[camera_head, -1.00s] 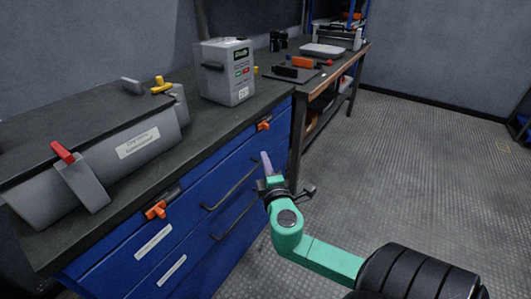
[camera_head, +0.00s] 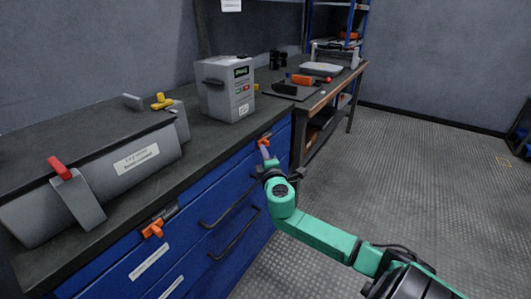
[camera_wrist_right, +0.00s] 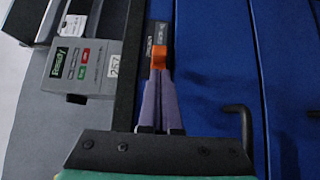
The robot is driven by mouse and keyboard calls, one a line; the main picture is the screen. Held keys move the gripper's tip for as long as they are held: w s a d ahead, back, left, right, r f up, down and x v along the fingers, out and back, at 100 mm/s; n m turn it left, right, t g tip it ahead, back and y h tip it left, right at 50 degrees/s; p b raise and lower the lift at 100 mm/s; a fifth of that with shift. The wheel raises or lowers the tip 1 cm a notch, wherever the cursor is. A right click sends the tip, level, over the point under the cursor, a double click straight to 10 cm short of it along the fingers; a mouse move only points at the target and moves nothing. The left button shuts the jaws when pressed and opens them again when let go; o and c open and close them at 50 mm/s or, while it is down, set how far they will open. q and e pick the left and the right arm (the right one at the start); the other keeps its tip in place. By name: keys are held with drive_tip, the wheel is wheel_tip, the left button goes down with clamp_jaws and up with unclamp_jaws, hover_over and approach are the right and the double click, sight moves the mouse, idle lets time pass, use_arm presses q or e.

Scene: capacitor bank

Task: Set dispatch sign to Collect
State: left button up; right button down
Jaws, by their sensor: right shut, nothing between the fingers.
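No sign marked as the dispatch sign can be made out. An orange slider (camera_head: 263,142) sits on a dark plate at the upper right end of the blue cabinet front. It also shows in the right wrist view (camera_wrist_right: 160,56), with small unreadable lettering on its plate. My right gripper (camera_head: 264,154) is shut and empty, its purple fingertips at this slider. In the right wrist view the fingertips (camera_wrist_right: 158,78) overlap the slider's orange part; touching or just in front, I cannot tell. A second orange slider (camera_head: 153,228) is on the cabinet further left. My left gripper is out of view.
A grey device (camera_head: 226,92) with a green display stands on the dark counter (camera_head: 200,135). A long grey box (camera_head: 110,170) with a red-tipped lever is at left. Dark drawer handles (camera_head: 235,235) stick out below.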

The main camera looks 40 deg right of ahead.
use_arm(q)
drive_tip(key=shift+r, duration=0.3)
use_arm(e)
drive_tip(key=shift+w+d, duration=0.15)
drive_tip(key=shift+d, duration=0.45)
drive_tip(key=d+b, duration=0.1)
drive_tip(key=d, duration=0.1)
drive_tip(key=w+d+b, duration=0.1)
drive_tip(key=d, duration=0.1)
drive_tip(key=shift+w+d+f, duration=0.1)
drive_tip(key=shift+w+d, duration=0.05)
drive_tip(key=shift+d, duration=0.1)
drive_tip(key=shift+w+d, duration=0.1)
drive_tip(key=shift+d, duration=0.25)
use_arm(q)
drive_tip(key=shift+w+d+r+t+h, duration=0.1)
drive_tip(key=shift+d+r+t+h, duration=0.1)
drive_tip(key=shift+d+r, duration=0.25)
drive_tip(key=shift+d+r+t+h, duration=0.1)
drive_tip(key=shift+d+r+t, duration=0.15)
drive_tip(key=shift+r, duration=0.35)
use_arm(e)
drive_tip(key=shift+r, duration=0.25)
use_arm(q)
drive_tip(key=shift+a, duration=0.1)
